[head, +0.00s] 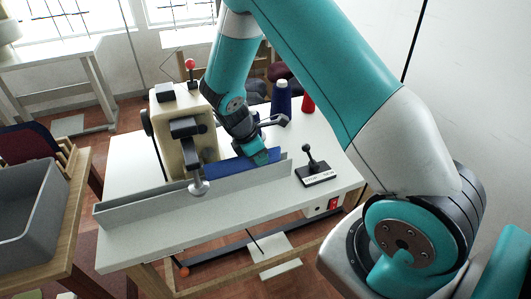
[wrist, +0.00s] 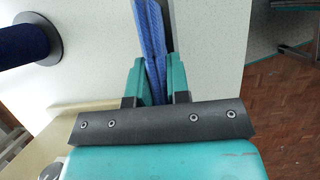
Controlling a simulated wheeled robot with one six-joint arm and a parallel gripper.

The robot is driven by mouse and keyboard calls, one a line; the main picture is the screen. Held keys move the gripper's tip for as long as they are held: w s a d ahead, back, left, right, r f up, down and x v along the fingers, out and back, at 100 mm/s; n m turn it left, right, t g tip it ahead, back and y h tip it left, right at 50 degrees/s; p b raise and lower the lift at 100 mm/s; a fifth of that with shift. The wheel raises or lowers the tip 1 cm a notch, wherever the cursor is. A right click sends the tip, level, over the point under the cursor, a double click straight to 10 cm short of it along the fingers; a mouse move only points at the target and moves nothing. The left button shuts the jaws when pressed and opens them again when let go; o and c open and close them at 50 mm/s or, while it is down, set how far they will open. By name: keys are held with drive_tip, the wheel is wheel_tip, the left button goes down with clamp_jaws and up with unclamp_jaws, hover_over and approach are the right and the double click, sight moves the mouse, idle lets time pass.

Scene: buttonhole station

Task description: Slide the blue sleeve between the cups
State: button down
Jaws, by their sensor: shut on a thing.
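The blue sleeve (head: 233,168) lies along the inner side of the long grey rail on the white table, right of the cream machine. My gripper (head: 262,156) is shut on the sleeve near its right end. In the wrist view the sleeve (wrist: 152,35) runs upward from between the teal fingers (wrist: 153,80), as folded blue cloth against a grey strip. A round grey cup-like foot (head: 199,187) shows at the machine's front, by the rail. I cannot make out a second cup, and the sleeve's left end is hidden near the machine.
The cream machine (head: 165,105) stands left of my gripper. The grey rail (head: 150,207) borders the work in front. A lever on a black base (head: 317,174) stands at right. Blue (head: 281,98) and red (head: 308,103) thread cones stand behind. A grey bin (head: 30,215) is far left.

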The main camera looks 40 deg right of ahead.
sight(246, 160)
drive_tip(key=shift+w+a+f, duration=0.1)
drive_tip(key=shift+w+a, duration=0.15)
drive_tip(key=shift+a, duration=0.7)
drive_tip(key=shift+w+a, duration=0.25)
drive_tip(key=shift+a, duration=0.65)
drive_tip(key=c, duration=1.1)
unclamp_jaws()
drive_tip(key=shift+o, duration=0.4)
drive_tip(key=v, duration=1.6)
drive_tip(key=shift+p, duration=0.4)
drive_tip(key=shift+a+r, duration=0.1)
drive_tip(key=shift+r, duration=0.7)
drive_tip(key=s+a+r+m+y, duration=0.2)
drive_tip(key=s+a+r+y, duration=0.1)
drive_tip(key=s, duration=0.5)
drive_tip(key=s+a+r+m+y, duration=0.2)
drive_tip(key=s+a+r+m, duration=0.1)
drive_tip(key=s, duration=0.6)
drive_tip(key=s+a+r+m+t+y+p, duration=0.1)
drive_tip(key=s+a+r+m+y, duration=0.1)
drive_tip(key=s, duration=0.6)
drive_tip(key=a+r+y, duration=0.1)
drive_tip(key=a+r, duration=0.1)
drive_tip(key=shift+s+a+m+y, duration=0.25)
drive_tip(key=shift+m+y, duration=0.05)
drive_tip(key=shift+m, duration=0.1)
